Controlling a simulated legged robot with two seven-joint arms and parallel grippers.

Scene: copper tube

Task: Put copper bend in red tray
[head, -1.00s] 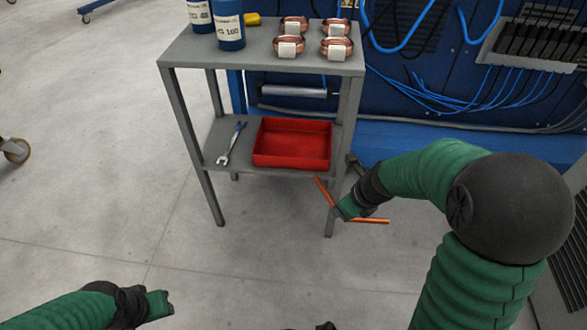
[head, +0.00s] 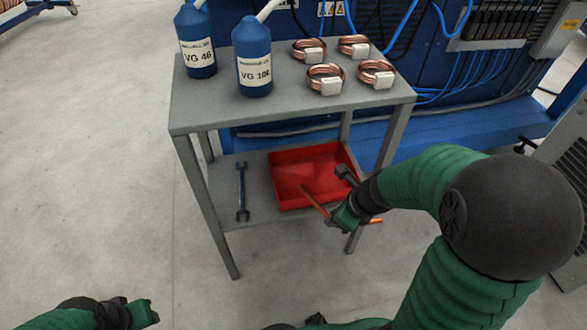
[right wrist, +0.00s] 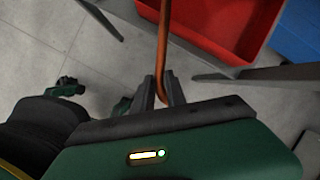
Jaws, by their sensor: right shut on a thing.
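The copper bend (head: 313,202) is a thin orange-brown bent tube. My right gripper (head: 338,214) is shut on it, and one arm of the bend points up-left over the front edge of the red tray. The bend (right wrist: 163,55) and the right gripper (right wrist: 161,92) also show in the right wrist view, with the tube's upper part close to the tray. The red tray (head: 283,200) lies on the lower shelf; its visible floor is bare, and it shows in the right wrist view (right wrist: 240,58). My left gripper (head: 143,313) is at the lower left, away from the cart; its jaws are unclear.
The grey two-shelf cart (head: 205,115) has slim legs near my right gripper. A wrench (head: 242,193) lies left of the tray on the lower shelf. Blue bottles (head: 253,65) and several copper coils (head: 325,79) stand on the top shelf, above the tray.

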